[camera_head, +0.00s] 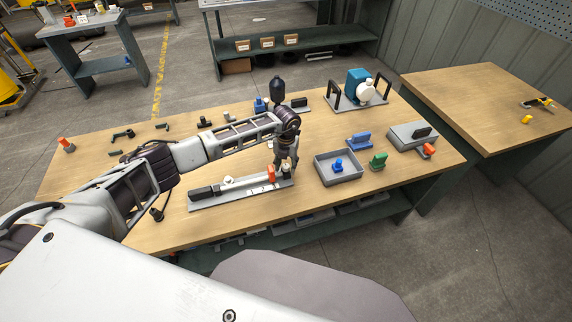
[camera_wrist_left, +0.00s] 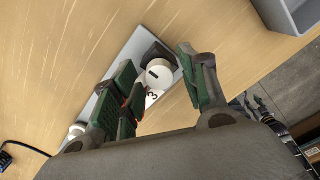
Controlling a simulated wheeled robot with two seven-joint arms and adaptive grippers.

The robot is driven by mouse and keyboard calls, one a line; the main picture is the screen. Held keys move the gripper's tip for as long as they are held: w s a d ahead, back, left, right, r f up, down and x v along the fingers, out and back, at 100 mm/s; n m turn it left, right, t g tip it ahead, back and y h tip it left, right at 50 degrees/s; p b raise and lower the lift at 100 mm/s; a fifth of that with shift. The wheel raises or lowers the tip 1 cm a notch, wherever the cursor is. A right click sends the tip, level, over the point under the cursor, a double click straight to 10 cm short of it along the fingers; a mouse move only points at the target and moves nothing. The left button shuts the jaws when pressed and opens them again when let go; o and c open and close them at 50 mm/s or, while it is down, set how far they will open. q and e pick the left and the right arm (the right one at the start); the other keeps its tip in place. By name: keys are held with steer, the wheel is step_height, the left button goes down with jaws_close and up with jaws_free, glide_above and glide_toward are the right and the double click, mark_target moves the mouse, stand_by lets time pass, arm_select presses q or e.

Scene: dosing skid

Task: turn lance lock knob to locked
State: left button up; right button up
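A long grey plate (camera_head: 240,195) with fittings and numbered white labels lies near the table's front edge. My left gripper (camera_head: 286,166) points down over the plate's right end, beside an upright orange part (camera_head: 271,174). In the left wrist view, my left gripper (camera_wrist_left: 156,56) is open. A round white knob (camera_wrist_left: 158,73) with a dark bar mark shows between and beyond its fingers, next to a label "3" (camera_wrist_left: 151,98). I cannot tell whether either finger touches the knob. An orange edge shows beside the left-hand finger, mostly hidden.
Right of the plate stand a grey tray (camera_head: 325,178) holding a blue part (camera_head: 338,165), a green part (camera_head: 378,160) and a blue bracket (camera_head: 358,142). A teal pump (camera_head: 357,83) stands behind. Small black parts lie at the far left.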

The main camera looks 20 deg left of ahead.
mark_target(286, 166)
arm_select(q)
steer(key=shift+r, duration=0.1)
stand_by(0.3)
step_height(286, 166, up, 12)
stand_by(0.7)
steer(key=shift+f, duration=0.2)
stand_by(0.3)
